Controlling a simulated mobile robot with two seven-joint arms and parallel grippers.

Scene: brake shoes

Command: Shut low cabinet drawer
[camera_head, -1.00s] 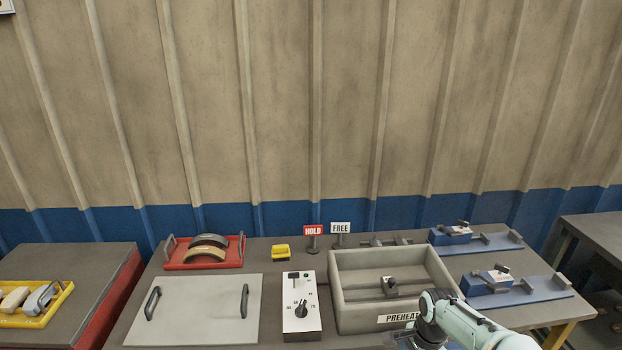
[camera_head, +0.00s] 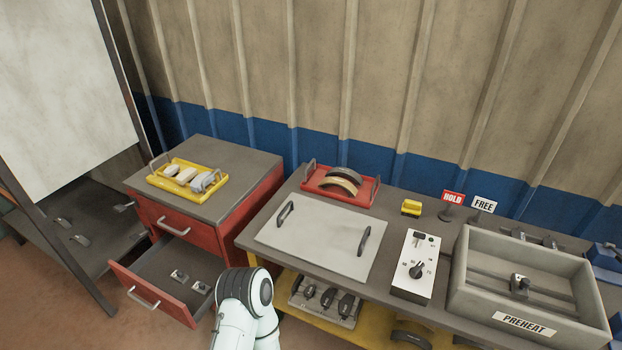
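The low red cabinet (camera_head: 257,206) stands at the left with a grey top. Its lower drawer (camera_head: 152,300) is pulled out toward the front, with a light handle on its face and small metal parts (camera_head: 180,275) inside. The upper drawer (camera_head: 166,222) is shut. A white arm link of mine with a dark joint band shows at the bottom, just right of the open drawer. Neither gripper is in view.
A yellow tray (camera_head: 155,182) with shoes sits on the cabinet. The workbench (camera_head: 262,236) to the right holds a grey plate (camera_head: 318,239), a red tray (camera_head: 368,200), a control box (camera_head: 414,265) and the preheat tray (camera_head: 462,270). A dark-framed panel (camera_head: 62,90) stands at the left.

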